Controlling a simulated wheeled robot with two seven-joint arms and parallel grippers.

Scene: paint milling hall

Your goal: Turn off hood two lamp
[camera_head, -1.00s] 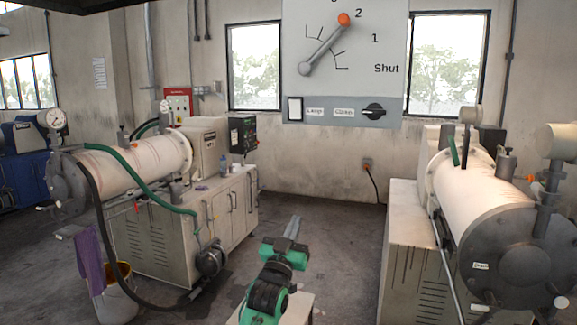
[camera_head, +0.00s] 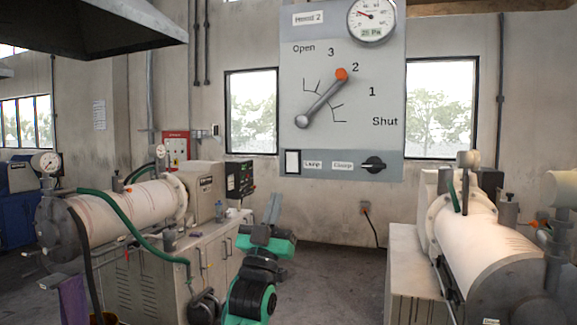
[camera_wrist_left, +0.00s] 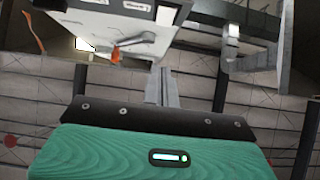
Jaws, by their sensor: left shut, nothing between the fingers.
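The grey hood 2 panel (camera_head: 348,95) hangs at the upper middle, with a lever (camera_head: 321,99) whose orange knob is beside the 2. On its lower strip, a white rocker switch in a dark frame (camera_head: 292,162) sits left of the label reading Lamp (camera_head: 312,164). Whether the lamp is lit cannot be seen. My left gripper (camera_head: 274,196) is shut and empty, pointing up, below and left of the panel in the picture and apart from it. My right gripper is not in view.
A black rotary knob (camera_head: 373,165) is on the same strip, right of a second label. A gauge (camera_head: 372,20) tops the panel. A mill (camera_head: 120,210) on a cabinet stands left, another mill (camera_head: 487,225) right. A dark hood (camera_head: 90,30) hangs upper left. Floor between is clear.

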